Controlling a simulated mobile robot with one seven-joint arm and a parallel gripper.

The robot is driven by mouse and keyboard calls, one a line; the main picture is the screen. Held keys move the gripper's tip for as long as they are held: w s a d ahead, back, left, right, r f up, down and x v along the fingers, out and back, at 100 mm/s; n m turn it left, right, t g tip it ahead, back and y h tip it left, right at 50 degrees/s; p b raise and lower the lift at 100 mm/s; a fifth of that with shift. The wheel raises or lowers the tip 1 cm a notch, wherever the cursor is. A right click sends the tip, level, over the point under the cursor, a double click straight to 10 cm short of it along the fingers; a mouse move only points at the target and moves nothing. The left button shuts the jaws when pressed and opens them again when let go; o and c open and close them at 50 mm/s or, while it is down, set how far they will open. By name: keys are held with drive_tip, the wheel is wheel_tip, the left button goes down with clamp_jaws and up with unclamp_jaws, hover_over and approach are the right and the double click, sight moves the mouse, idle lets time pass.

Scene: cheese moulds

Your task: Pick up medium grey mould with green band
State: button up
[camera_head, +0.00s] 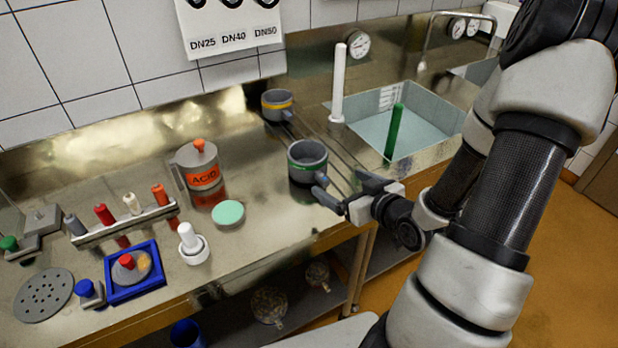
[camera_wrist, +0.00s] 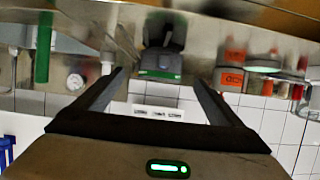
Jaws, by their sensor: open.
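The medium grey mould with a green band (camera_head: 307,160) stands upright on the steel counter near its front edge, with a short grey handle on its lower right side. My gripper (camera_head: 343,190) is just to the right and front of it, fingers apart and pointing towards it. In the wrist view, which is upside down, the mould (camera_wrist: 161,62) shows beyond and between the two open fingertips (camera_wrist: 160,80). Nothing is held. I cannot tell whether a fingertip touches the handle.
A smaller grey mould with a yellow band (camera_head: 277,105) stands behind. A white cylinder (camera_head: 338,85) and a sink (camera_head: 425,115) with a green rod (camera_head: 394,132) are to the right. The acid jug (camera_head: 198,166) and green disc (camera_head: 228,213) are left.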

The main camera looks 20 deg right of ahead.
sight(325, 177)
drive_tip(key=shift+w+a+f+b, duration=0.2)
drive_tip(key=shift+f+b, duration=0.2)
drive_tip(key=shift+b, duration=1.05)
drive_tip(key=shift+w+a+f+b, duration=0.15)
drive_tip(key=shift+f+b, duration=0.25)
drive_tip(key=shift+b, duration=1)
drive_tip(key=x, duration=0.2)
drive_tip(key=b+x, duration=0.1)
drive_tip(key=x, duration=0.3)
drive_tip(key=shift+w+r+b, duration=0.2)
drive_tip(key=shift+w+b, duration=0.15)
drive_tip(key=shift+w, duration=0.05)
drive_tip(key=shift+b+x, duration=0.55)
drive_tip(key=shift+x, duration=2.15)
drive_tip(key=c, duration=1.3)
drive_tip(key=shift+o, duration=0.2)
wheel_tip(325, 177, up, 10)
drive_tip(key=p, duration=0.3)
